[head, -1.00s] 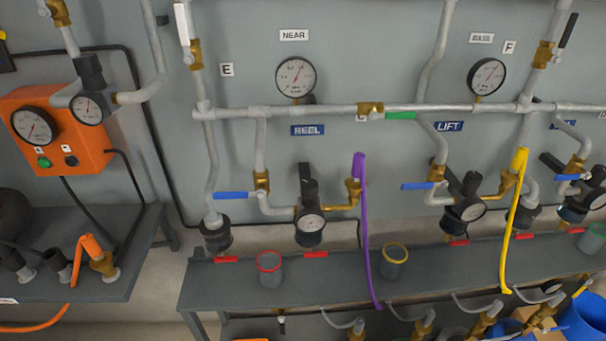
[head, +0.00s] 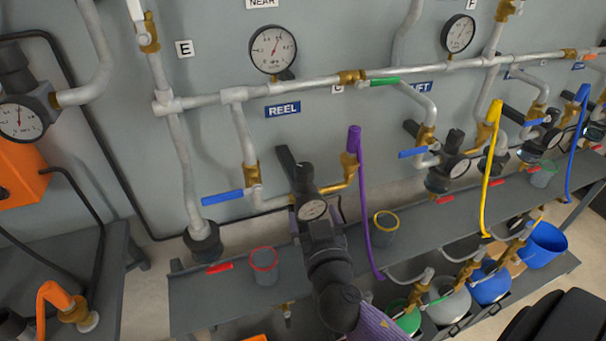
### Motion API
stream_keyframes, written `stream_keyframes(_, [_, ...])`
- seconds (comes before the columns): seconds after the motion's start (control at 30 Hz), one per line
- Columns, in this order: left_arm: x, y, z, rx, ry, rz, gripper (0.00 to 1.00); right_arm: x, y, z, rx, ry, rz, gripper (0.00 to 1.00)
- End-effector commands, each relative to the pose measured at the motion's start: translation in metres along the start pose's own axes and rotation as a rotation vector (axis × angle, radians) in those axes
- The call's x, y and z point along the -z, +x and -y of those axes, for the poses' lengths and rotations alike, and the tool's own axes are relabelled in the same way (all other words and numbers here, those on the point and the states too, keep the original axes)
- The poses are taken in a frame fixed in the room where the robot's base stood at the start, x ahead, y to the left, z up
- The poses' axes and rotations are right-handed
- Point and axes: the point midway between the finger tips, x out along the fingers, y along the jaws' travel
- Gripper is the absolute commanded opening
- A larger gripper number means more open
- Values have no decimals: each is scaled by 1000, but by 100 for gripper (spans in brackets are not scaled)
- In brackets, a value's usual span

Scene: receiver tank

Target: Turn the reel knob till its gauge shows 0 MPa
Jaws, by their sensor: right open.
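The reel regulator (head: 305,182) is a black body under the blue REEL label (head: 283,110), with brass and grey pipe on its left. Its small white round gauge (head: 313,210) faces me; the needle is too small to read. My right gripper (head: 316,230) comes up from below and is open at the regulator's lower end, just under the gauge. It hides the lower end, where the black knob showed earlier. I cannot tell whether the fingers touch it. My left gripper is not in view.
A blue lever (head: 222,197) lies left of the regulator and a purple hose (head: 361,200) hangs close on its right. A red-rimmed cup (head: 264,268) and a yellow-rimmed cup (head: 385,226) stand on the grey shelf (head: 215,292). A larger gauge (head: 273,49) is above.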

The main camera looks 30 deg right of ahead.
Motion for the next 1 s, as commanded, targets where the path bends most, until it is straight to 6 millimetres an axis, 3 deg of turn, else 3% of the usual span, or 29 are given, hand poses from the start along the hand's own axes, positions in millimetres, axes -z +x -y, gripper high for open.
stream_keyframes(0.03, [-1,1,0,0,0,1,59,17,-1,-2,-9,28,-51,91])
stream_keyframes(0.13, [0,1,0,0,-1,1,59,33,3,-3,-17,54,-96,91])
stream_keyframes(0.4, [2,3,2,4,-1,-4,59,38,64,-4,-18,52,-95,91])
stream_keyframes(0.6, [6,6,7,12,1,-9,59,39,91,-5,-17,52,-92,91])
stream_keyframes(0.9, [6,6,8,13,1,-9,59,39,96,-5,-17,53,-89,91])
stream_keyframes(0.93, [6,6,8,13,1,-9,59,39,96,-5,-17,53,-89,89])
stream_keyframes(1.0, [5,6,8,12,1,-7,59,39,96,-5,-17,53,-89,74])
